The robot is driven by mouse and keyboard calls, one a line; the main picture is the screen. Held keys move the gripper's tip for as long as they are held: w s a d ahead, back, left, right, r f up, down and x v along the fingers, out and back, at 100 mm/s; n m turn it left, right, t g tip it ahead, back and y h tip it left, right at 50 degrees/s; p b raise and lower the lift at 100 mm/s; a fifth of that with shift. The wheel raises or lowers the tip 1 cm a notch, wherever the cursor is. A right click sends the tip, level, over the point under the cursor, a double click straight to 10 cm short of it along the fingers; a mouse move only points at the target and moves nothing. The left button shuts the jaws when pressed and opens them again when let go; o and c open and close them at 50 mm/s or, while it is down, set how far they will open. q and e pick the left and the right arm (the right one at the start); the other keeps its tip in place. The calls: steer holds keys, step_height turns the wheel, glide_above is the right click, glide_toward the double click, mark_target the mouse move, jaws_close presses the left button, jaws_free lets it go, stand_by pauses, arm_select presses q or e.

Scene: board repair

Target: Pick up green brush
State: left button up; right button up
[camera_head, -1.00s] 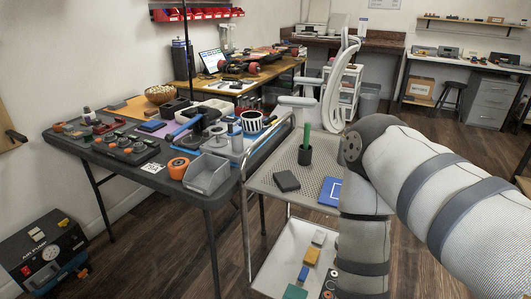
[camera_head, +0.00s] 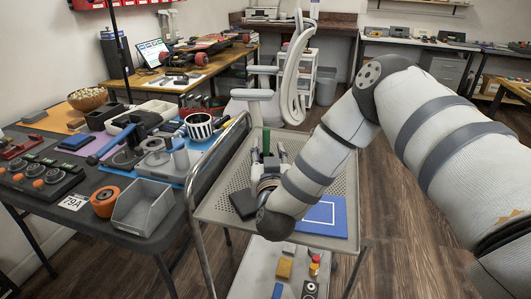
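The green brush (camera_head: 266,141) stands upright on the grey perforated cart top, with only its upper part showing. The dark cup that held it earlier is largely hidden behind my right gripper. My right gripper (camera_head: 271,161) is low over the cart, right at the brush and cup. My wrist and forearm cover much of its fingers, so I cannot tell whether they are open or touching the brush. My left gripper is not in view.
The cart top (camera_head: 343,182) also holds a black box (camera_head: 241,204) and a blue panel (camera_head: 324,217). The cart's rail (camera_head: 205,165) rises on the left, beside a crowded dark table. A grey bin (camera_head: 144,207) sits on that table's edge.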

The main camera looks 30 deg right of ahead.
mark_target(266, 141)
steer(key=x, duration=0.5)
steer(key=shift+w+r, duration=0.1)
steer(key=shift+w, duration=0.2)
jaws_close()
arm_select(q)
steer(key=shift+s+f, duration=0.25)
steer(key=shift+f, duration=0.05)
arm_select(e)
step_height(266, 141, up, 10)
steer(key=shift+r+p, duration=0.1)
steer(key=shift+p, duration=0.6)
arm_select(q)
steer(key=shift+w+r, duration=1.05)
